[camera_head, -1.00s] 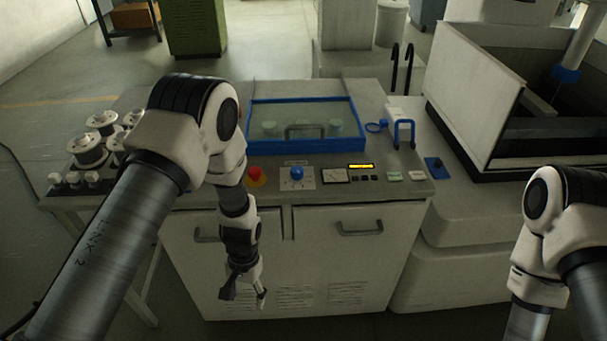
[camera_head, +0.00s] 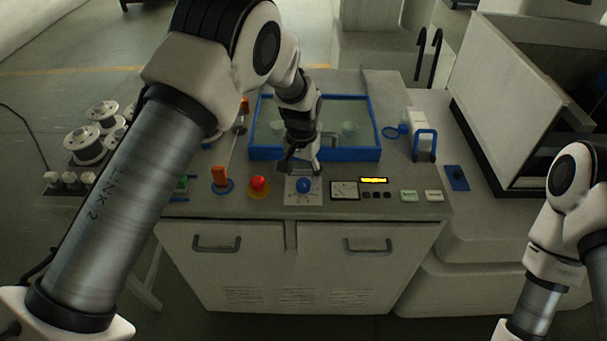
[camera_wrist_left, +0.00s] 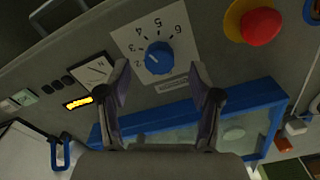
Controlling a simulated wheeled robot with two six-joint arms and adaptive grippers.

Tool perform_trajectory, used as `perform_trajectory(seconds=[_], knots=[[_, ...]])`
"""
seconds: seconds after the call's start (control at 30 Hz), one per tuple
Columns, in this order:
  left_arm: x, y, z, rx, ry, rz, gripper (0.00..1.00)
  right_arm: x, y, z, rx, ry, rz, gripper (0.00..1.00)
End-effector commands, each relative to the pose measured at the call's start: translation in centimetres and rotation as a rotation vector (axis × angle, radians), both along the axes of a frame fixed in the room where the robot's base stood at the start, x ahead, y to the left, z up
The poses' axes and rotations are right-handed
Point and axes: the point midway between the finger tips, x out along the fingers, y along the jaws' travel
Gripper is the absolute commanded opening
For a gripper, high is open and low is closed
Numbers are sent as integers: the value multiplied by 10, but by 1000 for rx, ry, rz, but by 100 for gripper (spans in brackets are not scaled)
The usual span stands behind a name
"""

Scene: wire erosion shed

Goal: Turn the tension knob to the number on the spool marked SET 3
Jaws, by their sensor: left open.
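The blue tension knob (camera_head: 303,186) sits on a pale dial plate (camera_head: 289,198) on the front panel. In the left wrist view the knob (camera_wrist_left: 159,57) has a white pointer mark and dark numbers around it; which number the mark meets is not clear. My left gripper (camera_head: 299,166) is above and just behind the knob, pointing down. In the wrist view its open fingers (camera_wrist_left: 160,78) stand either side of the knob's near side, with nothing held. Several white spools (camera_head: 86,146) stand at the left; no SET 3 marking is legible. My right gripper is out of view.
A red button (camera_head: 258,183) on a yellow base is left of the knob. A meter (camera_head: 343,190) and lit display (camera_head: 373,181) are to its right.

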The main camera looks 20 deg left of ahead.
Motion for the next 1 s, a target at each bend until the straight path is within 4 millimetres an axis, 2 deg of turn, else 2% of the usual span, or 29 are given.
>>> perform_trajectory(seconds=[0.03,0.2,0.47,0.57,0.63,0.67,1.0], knots=[[-1,0,-8,0,6,0,64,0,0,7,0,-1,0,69],[2,0,-33,-2,3,1,64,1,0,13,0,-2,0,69],[2,0,-38,-1,2,1,64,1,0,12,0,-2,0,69],[2,0,-38,-1,2,1,32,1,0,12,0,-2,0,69],[2,0,-38,-1,2,1,7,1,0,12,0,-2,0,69],[1,0,-38,-1,3,1,4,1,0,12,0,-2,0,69],[2,0,-39,-1,1,1,4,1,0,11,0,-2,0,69]])
